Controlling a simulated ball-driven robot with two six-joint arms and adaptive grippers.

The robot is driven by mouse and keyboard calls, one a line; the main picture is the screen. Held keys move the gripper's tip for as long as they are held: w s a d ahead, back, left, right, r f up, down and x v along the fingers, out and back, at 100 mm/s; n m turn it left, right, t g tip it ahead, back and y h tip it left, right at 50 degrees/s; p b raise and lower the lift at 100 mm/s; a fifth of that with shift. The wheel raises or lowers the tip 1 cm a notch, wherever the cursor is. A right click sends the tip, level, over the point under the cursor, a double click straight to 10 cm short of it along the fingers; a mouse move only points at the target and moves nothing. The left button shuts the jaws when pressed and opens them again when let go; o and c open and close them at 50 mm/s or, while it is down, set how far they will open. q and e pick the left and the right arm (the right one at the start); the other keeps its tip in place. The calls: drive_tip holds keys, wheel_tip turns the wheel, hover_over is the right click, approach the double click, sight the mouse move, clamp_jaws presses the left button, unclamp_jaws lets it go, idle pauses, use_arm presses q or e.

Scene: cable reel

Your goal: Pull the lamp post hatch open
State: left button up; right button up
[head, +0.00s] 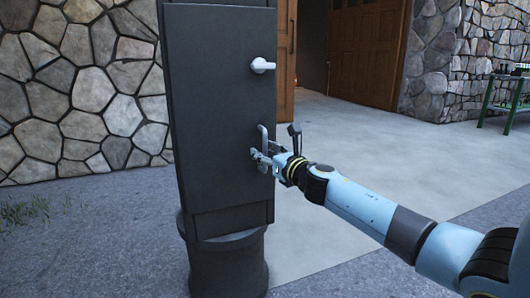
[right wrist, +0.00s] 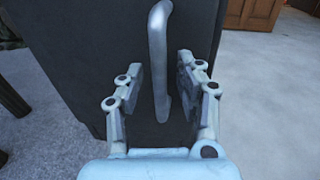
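The lamp post hatch (head: 217,100) is a tall dark grey panel on a round dark base (head: 228,265), and it looks shut. A light grey lever handle (head: 262,65) sits high on its right side. A vertical grey pull handle (head: 263,138) is below it, and it also shows in the right wrist view (right wrist: 159,60). My right gripper (head: 262,158) is at the lower part of the pull handle. In the right wrist view my right gripper (right wrist: 159,90) is open, with a finger on each side of the handle and gaps visible. My left gripper is not in view.
A stone wall (head: 85,90) stands behind on the left. An open wooden door (head: 368,50) and another stone wall (head: 480,50) are behind on the right. A green-legged table (head: 487,103) stands at the far right. The pavement (head: 370,140) right of the post is clear.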

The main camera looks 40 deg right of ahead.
drive_tip(key=shift+c, duration=0.4)
clamp_jaws()
